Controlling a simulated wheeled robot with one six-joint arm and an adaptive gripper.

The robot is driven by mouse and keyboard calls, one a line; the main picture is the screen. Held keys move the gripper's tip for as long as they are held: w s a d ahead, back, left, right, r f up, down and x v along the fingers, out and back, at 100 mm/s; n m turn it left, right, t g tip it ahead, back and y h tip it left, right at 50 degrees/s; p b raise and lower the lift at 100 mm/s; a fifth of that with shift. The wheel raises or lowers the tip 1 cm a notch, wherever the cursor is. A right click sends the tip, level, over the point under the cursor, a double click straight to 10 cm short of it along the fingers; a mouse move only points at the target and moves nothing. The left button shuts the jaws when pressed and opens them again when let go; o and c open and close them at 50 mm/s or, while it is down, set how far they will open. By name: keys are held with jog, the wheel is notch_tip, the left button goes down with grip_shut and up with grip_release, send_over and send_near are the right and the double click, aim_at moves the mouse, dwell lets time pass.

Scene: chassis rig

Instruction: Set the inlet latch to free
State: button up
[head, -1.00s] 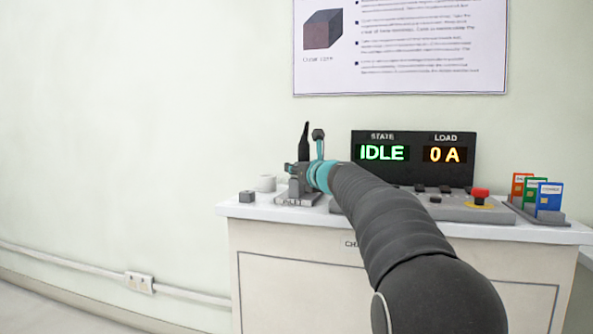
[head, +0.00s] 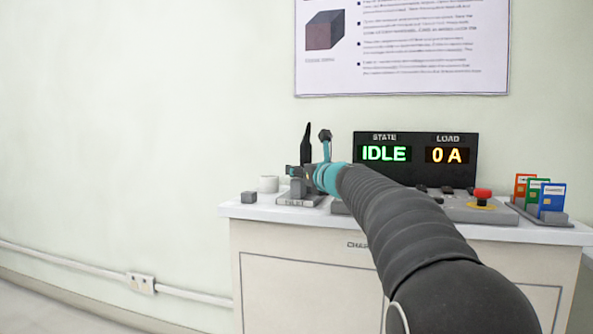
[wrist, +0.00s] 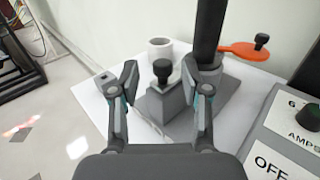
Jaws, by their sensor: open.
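The inlet fixture stands on a grey base plate (head: 299,200) with partly legible lettering, at the bench's left end. In the wrist view it has a grey block (wrist: 165,104) topped by a short stem and black knob (wrist: 162,68). A tall black upright piece (wrist: 209,28) rises right behind it; it also shows in the head view (head: 306,146). My gripper (wrist: 168,78) is open, one finger on each side of the black knob; I cannot tell whether either touches it. In the head view my wrist hides part of the fixture. The latch's setting is not readable.
To the right are a display (head: 415,158) reading IDLE and 0 A, a red button (head: 482,194) and coloured cards (head: 551,197).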

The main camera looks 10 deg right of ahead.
jog(key=v, duration=0.9)
jog(key=shift+s, duration=0.35)
jog(key=s+a+f+n+g+y+p, duration=0.1)
jog(key=s+a+f+n+g+p, duration=0.15)
jog(key=s+a+f+n, duration=0.45)
jog(key=s+a+f+n+g+p, duration=0.1)
jog(key=s+a+f+n+g, duration=0.35)
jog(key=s+n, duration=0.45)
jog(key=s+d+f+n+g+h+p, duration=0.1)
jog(key=s+f+n+g+h, duration=0.1)
jog(key=s+f+n, duration=0.5)
jog(key=s+d+f+n+g+h+p, duration=0.1)
jog(key=s+f+n+g+h, duration=0.1)
jog(key=s+f+n, duration=0.6)
jog(key=s+n+h, duration=0.1)
jog(key=s+n, duration=0.1)
jog(key=s, duration=0.4)
jog(key=shift+s+d+f+g+p, duration=0.25)
jog(key=shift+s+d+g+p, duration=0.05)
jog(key=shift+g+p, duration=0.1)
